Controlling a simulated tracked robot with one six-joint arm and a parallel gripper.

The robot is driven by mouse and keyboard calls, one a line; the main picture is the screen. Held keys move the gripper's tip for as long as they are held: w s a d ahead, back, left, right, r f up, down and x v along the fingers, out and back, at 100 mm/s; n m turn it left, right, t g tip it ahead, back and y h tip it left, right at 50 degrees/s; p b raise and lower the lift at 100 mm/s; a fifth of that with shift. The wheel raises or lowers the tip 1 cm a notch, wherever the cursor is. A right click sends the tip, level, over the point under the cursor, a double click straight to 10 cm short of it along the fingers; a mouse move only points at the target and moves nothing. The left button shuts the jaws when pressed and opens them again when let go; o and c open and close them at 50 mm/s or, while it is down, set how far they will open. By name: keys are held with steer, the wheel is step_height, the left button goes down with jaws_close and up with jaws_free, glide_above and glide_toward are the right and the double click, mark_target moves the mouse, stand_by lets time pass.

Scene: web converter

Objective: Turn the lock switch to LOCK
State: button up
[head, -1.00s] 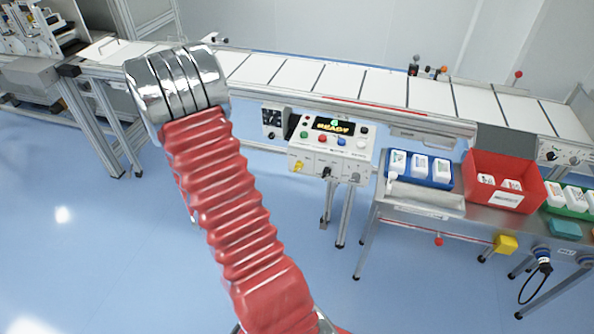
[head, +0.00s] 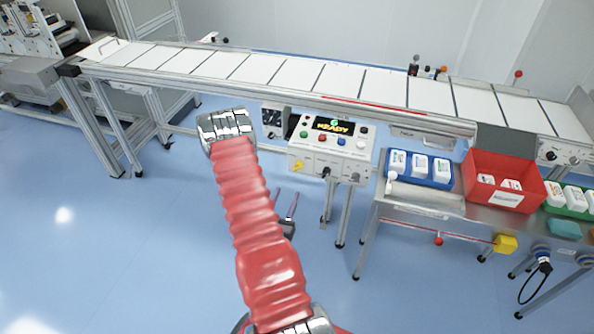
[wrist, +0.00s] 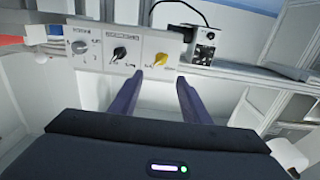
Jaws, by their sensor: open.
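The white control box (head: 311,152) stands on a post in front of the conveyor. Its front carries a yellow switch (head: 299,166), a black switch (head: 326,172) and a grey knob (head: 356,178). In the wrist view the row is reversed: the grey knob (wrist: 79,46), black switch (wrist: 120,53) and yellow switch (wrist: 161,58). The labels are too small to read, so I cannot tell which is the lock switch. My gripper (wrist: 160,75) is open and empty, apart from the panel, its fingertips below the yellow switch in the wrist view. It also shows below the box in the head view (head: 286,192).
The conveyor (head: 270,70) runs behind the box. A small black-faced unit (head: 274,119) sits left of the box. At right, a metal table (head: 425,203) holds a blue tray (head: 441,181) and a red bin (head: 533,188). The floor at left is clear.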

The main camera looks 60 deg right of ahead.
mark_target(297, 170)
stand_by(0.3)
steer(key=d, duration=0.4)
steer(key=w+d, duration=0.1)
steer(key=d, duration=0.4)
steer(key=w+d, duration=0.1)
steer(key=d, duration=0.3)
steer(key=shift+w+d, duration=0.1)
steer(key=shift+d, duration=0.2)
